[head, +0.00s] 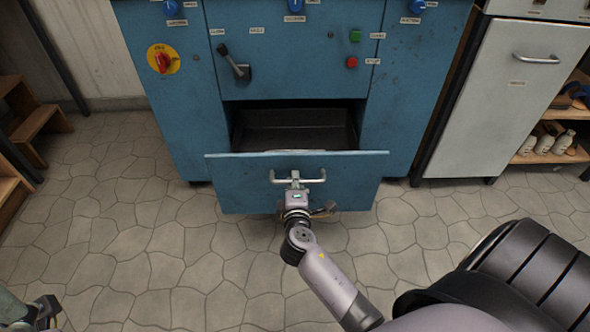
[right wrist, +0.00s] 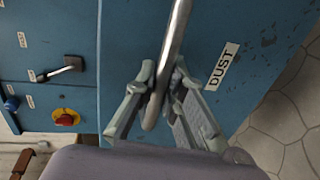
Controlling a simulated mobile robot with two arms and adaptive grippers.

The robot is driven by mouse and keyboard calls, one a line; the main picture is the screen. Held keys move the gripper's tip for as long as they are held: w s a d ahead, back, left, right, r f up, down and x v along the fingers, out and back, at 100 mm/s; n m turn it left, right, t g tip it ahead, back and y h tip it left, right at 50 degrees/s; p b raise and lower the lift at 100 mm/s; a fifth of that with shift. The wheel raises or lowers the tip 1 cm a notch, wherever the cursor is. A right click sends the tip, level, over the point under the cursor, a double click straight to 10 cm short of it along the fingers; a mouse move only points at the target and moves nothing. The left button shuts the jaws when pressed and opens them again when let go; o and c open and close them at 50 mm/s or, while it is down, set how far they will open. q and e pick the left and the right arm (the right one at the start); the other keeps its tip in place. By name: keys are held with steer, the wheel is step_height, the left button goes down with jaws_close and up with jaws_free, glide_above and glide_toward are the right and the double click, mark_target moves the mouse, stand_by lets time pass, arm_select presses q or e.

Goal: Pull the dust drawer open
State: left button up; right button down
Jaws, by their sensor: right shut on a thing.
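The dust drawer (head: 230,183) is a blue-fronted drawer low in the blue machine. It stands pulled out, with its dark inside (head: 295,128) showing behind the front. Its metal bar handle (head: 313,180) runs across the front. My right gripper (head: 295,180) is at the middle of the handle. In the right wrist view its fingers (right wrist: 160,92) are shut around the handle bar (right wrist: 178,40), beside a white label (right wrist: 222,66) reading DUST. At the lower left of the head view my left gripper (head: 48,308) shows in part; its fingers are too unclear to judge.
The blue machine (head: 180,115) carries a red rotary switch (head: 162,58), a lever (head: 235,62) and green and red buttons. A grey cabinet (head: 510,95) and shelves with bottles (head: 548,140) stand at the right. Wooden steps (head: 35,120) stand at the left. The stone floor (head: 130,240) before the drawer is clear.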

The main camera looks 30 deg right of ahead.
steer(key=shift+v, duration=0.8)
steer(key=shift+f, duration=0.2)
steer(key=c, duration=1.7)
jaws_free()
steer(key=shift+o, duration=0.2)
steer(key=shift+s+a, duration=0.1)
steer(key=shift+s, duration=0.05)
steer(key=v, duration=1.1)
steer(key=shift+s+a, duration=0.15)
steer(key=shift+s, duration=0.2)
